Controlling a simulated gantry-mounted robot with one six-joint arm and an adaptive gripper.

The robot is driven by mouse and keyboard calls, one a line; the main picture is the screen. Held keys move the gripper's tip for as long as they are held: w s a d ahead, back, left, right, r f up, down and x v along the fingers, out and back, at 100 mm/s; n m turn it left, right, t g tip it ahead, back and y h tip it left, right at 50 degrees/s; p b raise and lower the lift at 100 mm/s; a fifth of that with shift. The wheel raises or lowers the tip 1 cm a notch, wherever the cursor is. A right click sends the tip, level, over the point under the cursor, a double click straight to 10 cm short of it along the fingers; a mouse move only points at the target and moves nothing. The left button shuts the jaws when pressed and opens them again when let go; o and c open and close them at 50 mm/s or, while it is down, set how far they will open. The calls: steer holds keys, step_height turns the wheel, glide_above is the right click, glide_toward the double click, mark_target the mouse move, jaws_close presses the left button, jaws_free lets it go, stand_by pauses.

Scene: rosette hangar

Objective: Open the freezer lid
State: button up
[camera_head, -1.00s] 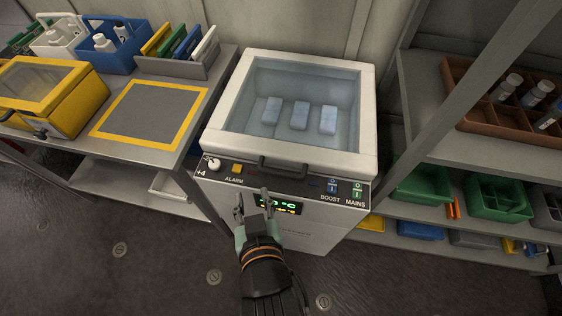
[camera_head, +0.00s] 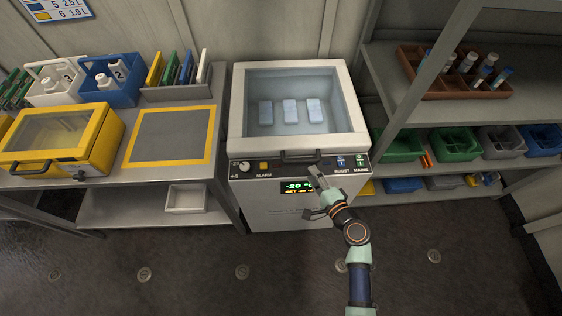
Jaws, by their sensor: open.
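The white chest freezer (camera_head: 300,218) stands in the middle. Its lid (camera_head: 240,112) is down, with a pale frame around a clear window. Several pale blue packs (camera_head: 290,111) show through the window. A dark bar handle (camera_head: 303,157) runs along the lid's front edge. My gripper (camera_head: 316,175) is open and empty. It is just below and right of the handle, in front of the control panel, and appears apart from the handle. My arm reaches up from the lower right.
The panel has a knob (camera_head: 244,166), an orange alarm button (camera_head: 264,165), a display (camera_head: 297,186) reading -20, and BOOST and MAINS switches (camera_head: 350,161). A bench (camera_head: 120,165) with a yellow box (camera_head: 60,150) stands left; a shelf rack (camera_head: 385,82) stands right. The front floor is clear.

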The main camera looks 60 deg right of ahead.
mark_target(304, 162)
steer(key=b+x, duration=0.1)
steer(key=x, duration=0.6)
steer(key=shift+w+d, duration=0.3)
jaws_close()
